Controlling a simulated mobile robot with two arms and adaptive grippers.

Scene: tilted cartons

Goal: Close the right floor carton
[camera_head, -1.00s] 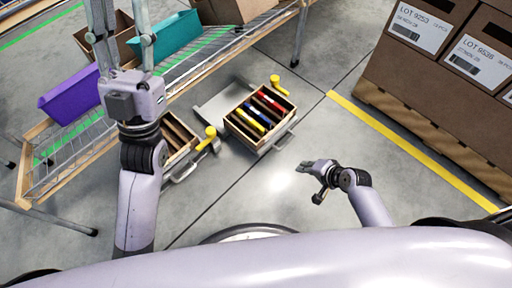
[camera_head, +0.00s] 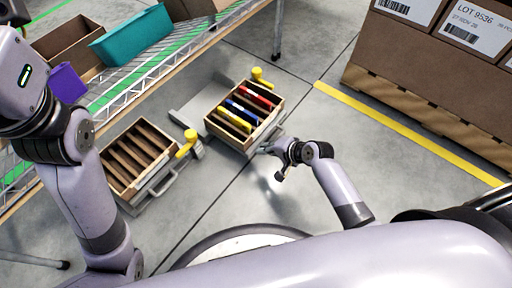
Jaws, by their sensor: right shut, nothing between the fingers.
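The right floor carton (camera_head: 240,143) is a wooden box on the floor, open at the top, with red, blue and yellow items between its dividers. A yellow knob (camera_head: 262,78) stands at its far right corner, and a grey handle shows at its near right side. My right gripper (camera_head: 270,149) is shut and empty at that near side, by the handle; I cannot tell whether it touches. My left arm (camera_head: 78,185) rises at the left, and its fingers are outside the view.
A second wooden box (camera_head: 160,180) with empty slots and a yellow knob (camera_head: 187,144) is at the left. A wire rack with a teal bin (camera_head: 135,38) and a purple bin (camera_head: 66,84) stands behind. Large cartons (camera_head: 420,70) on a pallet are at the right. Floor between is clear.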

